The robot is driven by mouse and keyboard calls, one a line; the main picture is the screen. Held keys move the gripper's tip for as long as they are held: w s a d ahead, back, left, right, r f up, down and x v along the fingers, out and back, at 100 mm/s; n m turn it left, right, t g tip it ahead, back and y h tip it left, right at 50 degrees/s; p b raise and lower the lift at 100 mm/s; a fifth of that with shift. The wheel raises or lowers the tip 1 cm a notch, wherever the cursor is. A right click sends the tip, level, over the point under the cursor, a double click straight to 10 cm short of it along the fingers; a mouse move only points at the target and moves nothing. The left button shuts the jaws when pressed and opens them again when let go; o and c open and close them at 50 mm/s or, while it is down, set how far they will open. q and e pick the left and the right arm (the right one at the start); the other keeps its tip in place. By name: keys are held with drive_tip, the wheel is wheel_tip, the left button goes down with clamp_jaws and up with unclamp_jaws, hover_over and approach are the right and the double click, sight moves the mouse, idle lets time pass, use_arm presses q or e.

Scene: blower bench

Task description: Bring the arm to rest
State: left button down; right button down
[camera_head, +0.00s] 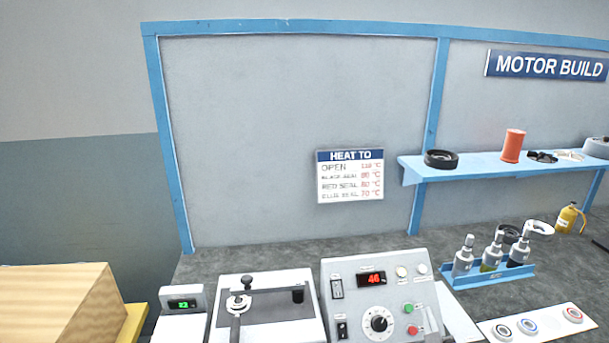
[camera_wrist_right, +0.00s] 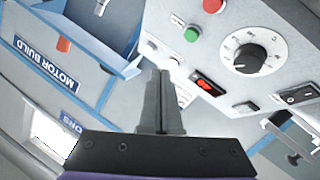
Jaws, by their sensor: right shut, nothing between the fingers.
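My right gripper (camera_wrist_right: 160,76) shows in the right wrist view, its two grey fingers together with nothing between them. Behind the fingers in that view is the heater control box (camera_wrist_right: 222,112) with a black knob, a red display and green and red buttons. I cannot tell how far the fingertips are from it. In the head view the same control box (camera_head: 352,291) stands at the front of the bench, its display reading about 46. Neither gripper can be made out in the head view. My left gripper is not in view.
A white machine with a lever (camera_head: 266,309) stands left of the control box, beside a small green-display unit (camera_head: 182,304). A wooden block (camera_head: 52,298) is at lower left. A blue bottle rack (camera_head: 492,277) and a white strip with rings (camera_head: 540,325) are right.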

drive_tip(key=s+a+f+m+g+y+p, duration=0.1)
drive_tip(key=s+a+g, duration=0.4)
drive_tip(key=s, duration=0.7)
drive_tip(key=s+a+f+m+g+y+p, duration=0.2)
drive_tip(key=s+a+g, duration=0.4)
drive_tip(key=s+a, duration=0.3)
drive_tip(key=s+p, duration=0.1)
drive_tip(key=s, duration=0.3)
drive_tip(key=shift+a+f+y+p, duration=0.2)
drive_tip(key=shift+a+y+p, duration=0.2)
